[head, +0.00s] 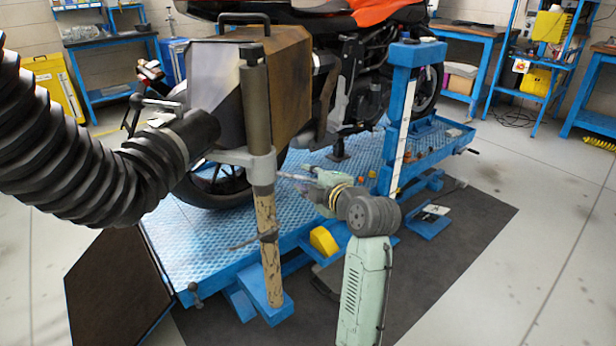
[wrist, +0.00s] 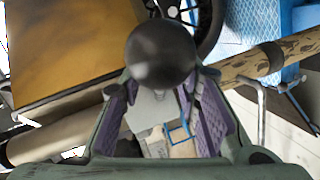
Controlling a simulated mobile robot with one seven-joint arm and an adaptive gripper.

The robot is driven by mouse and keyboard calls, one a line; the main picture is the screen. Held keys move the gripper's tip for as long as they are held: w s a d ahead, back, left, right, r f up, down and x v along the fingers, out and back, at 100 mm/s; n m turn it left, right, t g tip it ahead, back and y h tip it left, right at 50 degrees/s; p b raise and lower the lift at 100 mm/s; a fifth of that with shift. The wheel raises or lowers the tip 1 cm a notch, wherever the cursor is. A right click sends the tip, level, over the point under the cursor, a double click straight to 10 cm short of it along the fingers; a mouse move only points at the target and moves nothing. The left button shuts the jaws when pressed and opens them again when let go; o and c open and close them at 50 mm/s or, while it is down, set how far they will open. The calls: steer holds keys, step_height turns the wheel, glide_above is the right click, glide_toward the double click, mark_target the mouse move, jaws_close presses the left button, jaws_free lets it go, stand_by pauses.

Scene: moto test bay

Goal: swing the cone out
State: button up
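The cone (head: 275,85), a large box-like hood with brown and grey panels, hangs on an upright post (head: 268,215) in the head view. A ribbed black hose joins its left side. In the wrist view its brown panel (wrist: 65,45) fills the upper left. My gripper (head: 296,178) is right of the post, below the cone, partly hard to make out there. In the wrist view my gripper (wrist: 162,88) has its purple-padded fingers apart. A round black knob (wrist: 162,55) appears at the fingertips, between them in the picture; contact cannot be told. I cannot pick out this knob in the head view.
The ribbed hose (head: 75,150) fills the left. A motorcycle (head: 370,75) stands on the blue lift platform (head: 195,245). A blue upright (head: 402,110) rises right of my arm. A small lever (head: 252,240) sticks out from the lower post.

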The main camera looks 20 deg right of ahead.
steer(key=shift+w, duration=0.15)
steer(key=shift+c, duration=0.4)
jaws_close()
stand_by(0.5)
